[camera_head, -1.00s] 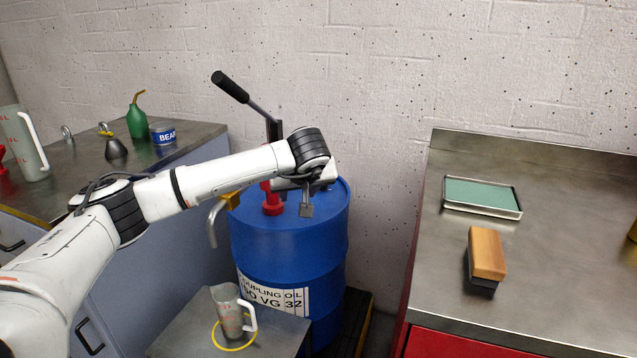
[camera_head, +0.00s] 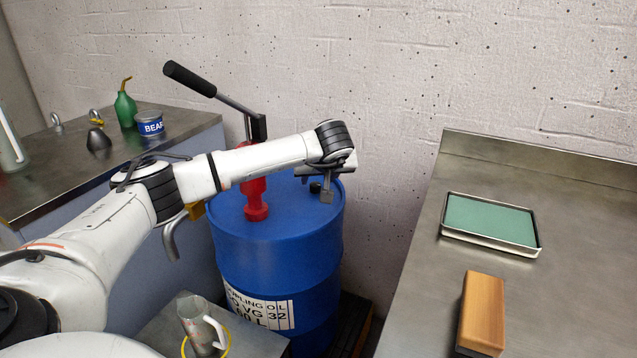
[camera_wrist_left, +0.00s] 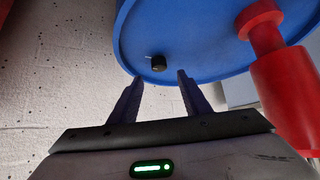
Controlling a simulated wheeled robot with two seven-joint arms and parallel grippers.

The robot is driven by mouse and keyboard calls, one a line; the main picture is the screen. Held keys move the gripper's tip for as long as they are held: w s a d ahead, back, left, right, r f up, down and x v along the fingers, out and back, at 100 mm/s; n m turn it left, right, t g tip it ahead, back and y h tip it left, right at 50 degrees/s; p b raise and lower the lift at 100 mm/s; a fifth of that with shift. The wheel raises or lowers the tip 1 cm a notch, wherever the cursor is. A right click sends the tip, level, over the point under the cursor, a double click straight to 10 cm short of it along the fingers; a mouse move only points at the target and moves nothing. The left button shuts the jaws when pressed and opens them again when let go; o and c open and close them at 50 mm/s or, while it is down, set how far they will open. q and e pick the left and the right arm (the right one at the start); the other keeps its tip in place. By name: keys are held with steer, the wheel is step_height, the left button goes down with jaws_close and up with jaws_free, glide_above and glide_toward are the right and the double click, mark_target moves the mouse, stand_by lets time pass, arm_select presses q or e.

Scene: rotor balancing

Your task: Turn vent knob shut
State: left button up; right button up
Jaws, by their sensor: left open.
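The vent knob (camera_head: 315,187) is a small black cap on the top of the blue drum (camera_head: 280,255), near its right rim. It also shows in the left wrist view (camera_wrist_left: 158,63), just beyond the fingertips and roughly between them. My left gripper (camera_head: 327,197) is over the drum's right side, close to the knob. In the left wrist view its two fingers (camera_wrist_left: 160,76) are apart with nothing between them. I cannot tell whether a finger touches the knob. My right gripper is not in view.
A red hand pump (camera_head: 256,195) with a long black-gripped lever (camera_head: 190,79) rises from the drum beside my left arm. A clear jug (camera_head: 202,325) stands below the spout. A steel bench with a green tray (camera_head: 489,218) and a wooden block (camera_head: 484,310) is at right.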

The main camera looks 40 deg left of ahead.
mark_target(316, 184)
arm_select(q)
steer(key=x, duration=0.6)
steer(key=shift+w+f+b, duration=0.15)
steer(key=shift+f+b, duration=0.05)
steer(key=shift+b, duration=0.15)
steer(key=c, duration=1)
